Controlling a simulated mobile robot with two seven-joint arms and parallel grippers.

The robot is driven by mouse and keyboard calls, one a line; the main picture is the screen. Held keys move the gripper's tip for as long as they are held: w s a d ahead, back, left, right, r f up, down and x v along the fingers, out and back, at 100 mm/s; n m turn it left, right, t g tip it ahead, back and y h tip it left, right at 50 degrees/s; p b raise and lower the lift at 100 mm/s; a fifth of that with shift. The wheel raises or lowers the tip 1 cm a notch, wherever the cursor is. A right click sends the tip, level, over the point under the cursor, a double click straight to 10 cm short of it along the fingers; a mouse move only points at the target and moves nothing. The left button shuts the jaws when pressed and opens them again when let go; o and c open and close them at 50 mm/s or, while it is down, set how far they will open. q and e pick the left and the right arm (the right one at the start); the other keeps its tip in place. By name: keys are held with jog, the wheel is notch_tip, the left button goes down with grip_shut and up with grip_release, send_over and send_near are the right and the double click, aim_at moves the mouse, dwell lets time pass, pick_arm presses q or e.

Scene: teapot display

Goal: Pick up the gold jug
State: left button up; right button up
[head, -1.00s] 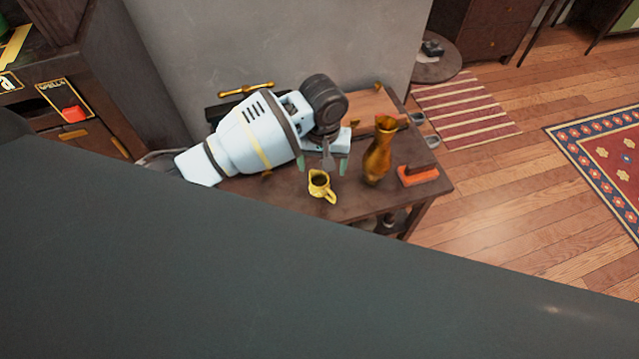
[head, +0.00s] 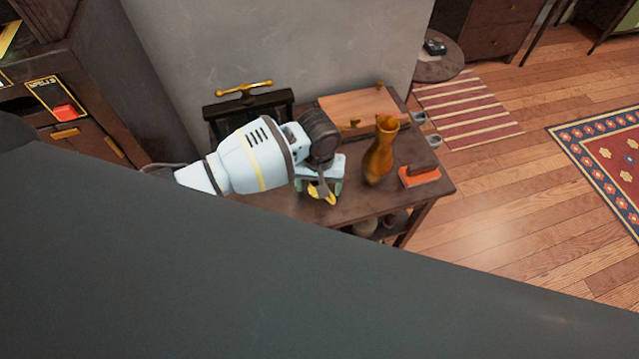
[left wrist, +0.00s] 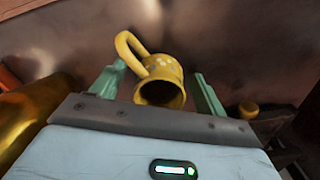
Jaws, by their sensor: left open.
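The gold jug (left wrist: 160,80) is a small yellow vessel with a looped handle. In the left wrist view it sits between the two green fingers of my open left gripper (left wrist: 157,90), its dark mouth facing the camera. I cannot tell whether the fingers touch it. In the head view my left gripper (head: 320,189) is above the jug (head: 328,197) and hides most of it; only part of its yellow body and handle shows on the dark table (head: 355,205). My right gripper is not in view.
A tall amber-gold vase (head: 380,152) stands close to the right of the jug. An orange-red block with a dark top (head: 420,176) lies near the table's right edge. A wooden board (head: 352,104) and a dark stand with a gold bar (head: 244,90) are behind my arm.

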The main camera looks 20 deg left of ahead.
aim_at(317, 183)
pick_arm(q)
jog(key=shift+r, duration=0.1)
jog(key=c, duration=1.1)
jog(key=shift+o, duration=0.2)
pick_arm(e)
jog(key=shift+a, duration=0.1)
